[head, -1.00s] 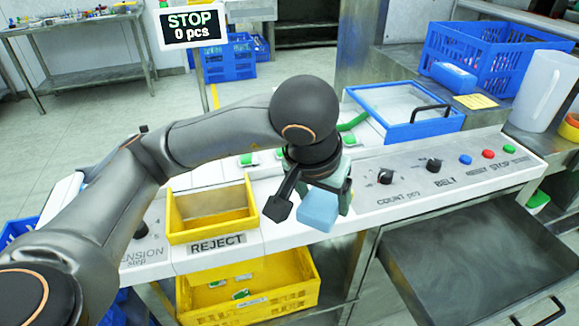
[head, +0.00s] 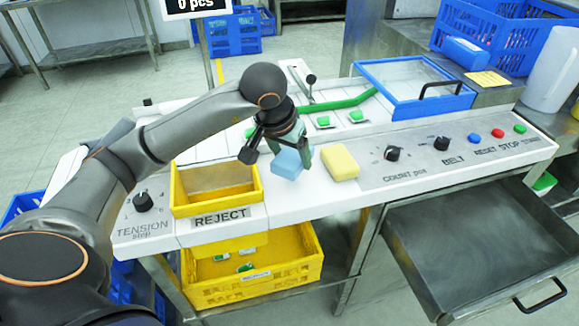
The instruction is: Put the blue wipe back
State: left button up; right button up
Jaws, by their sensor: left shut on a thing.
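The blue wipe (head: 287,163) is a light blue block in the head view, between the yellow reject bin and a yellow block. My left gripper (head: 277,150) is shut on the blue wipe and holds it over the white front panel of the machine. Whether the wipe touches the panel is hard to tell. Part of the wipe's top is hidden by the gripper. My right gripper is not in view.
The yellow reject bin (head: 214,190) stands just left of the wipe. The yellow block (head: 340,162) lies close on its right. Knobs and buttons (head: 475,139) line the right of the panel. An open grey drawer (head: 470,240) is below right.

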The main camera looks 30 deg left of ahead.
pick_arm(q)
jog(key=shift+w+a+f, duration=0.1)
jog(key=shift+a+f, duration=0.1)
jog(key=shift+f, duration=0.8)
jog(key=shift+w+a+f, duration=0.1)
jog(key=shift+a+f, duration=0.05)
jog(key=shift+f, duration=0.8)
jog(key=shift+f, duration=0.1)
jog(key=shift+f+b, duration=0.2)
jog(key=shift+b, duration=0.15)
jog(key=o, duration=1.1)
jog(key=shift+r, duration=0.15)
jog(key=shift+o, duration=0.2)
jog(key=shift+r+p, duration=0.3)
jog(key=shift+p, duration=0.15)
jog(key=v, duration=1.1)
jog(key=shift+s+r+p, duration=0.2)
jog(key=shift+r+p, duration=0.15)
jog(key=shift+p, duration=0.1)
